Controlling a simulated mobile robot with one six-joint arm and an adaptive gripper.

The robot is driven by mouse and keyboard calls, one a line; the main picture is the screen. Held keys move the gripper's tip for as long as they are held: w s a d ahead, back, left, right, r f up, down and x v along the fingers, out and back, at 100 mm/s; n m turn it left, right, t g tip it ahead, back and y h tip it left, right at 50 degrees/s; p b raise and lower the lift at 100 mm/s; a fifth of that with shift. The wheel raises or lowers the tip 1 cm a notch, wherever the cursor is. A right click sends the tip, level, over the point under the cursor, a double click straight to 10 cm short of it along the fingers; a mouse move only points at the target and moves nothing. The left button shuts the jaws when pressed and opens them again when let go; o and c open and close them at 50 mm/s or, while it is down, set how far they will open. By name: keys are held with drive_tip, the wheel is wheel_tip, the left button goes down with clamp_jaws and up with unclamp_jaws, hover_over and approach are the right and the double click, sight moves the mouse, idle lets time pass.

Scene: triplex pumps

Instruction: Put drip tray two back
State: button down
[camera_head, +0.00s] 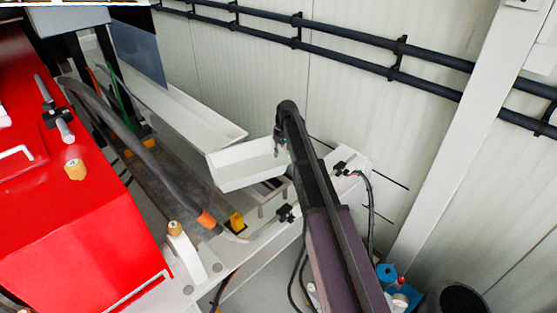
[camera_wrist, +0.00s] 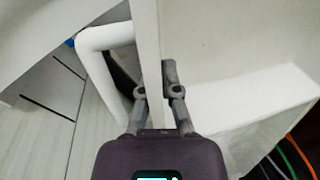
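A white, shallow, box-shaped drip tray (camera_head: 240,172) is at the end of my arm in the head view. It sits at an angle to the long white tray behind it, and whether it rests on anything is unclear. My gripper (camera_head: 280,150) is at its right end. In the wrist view the tray's thin white wall (camera_wrist: 147,45) runs between the fingers of my gripper (camera_wrist: 159,95), which are closed on it. I cannot read a number on the tray.
The long white tray (camera_head: 185,110) lies along the panel wall behind. A red machine (camera_head: 75,190) stands left, with a grey hose (camera_head: 135,145) and a white frame beam (camera_head: 255,240) nearby. Black rails (camera_head: 330,50) run along the wall. A white bent pipe (camera_wrist: 100,38) is close left of my fingers.

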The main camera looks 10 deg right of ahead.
wheel_tip(320, 180, down, 2)
drive_tip(key=shift+s+f+b, duration=0.1)
drive_tip(key=shift+b, duration=0.6)
drive_tip(key=c, duration=0.8)
unclamp_jaws()
wheel_tip(320, 180, up, 13)
drive_tip(key=d+p, duration=0.3)
drive_tip(key=p, duration=1)
drive_tip(key=shift+w, duration=0.3)
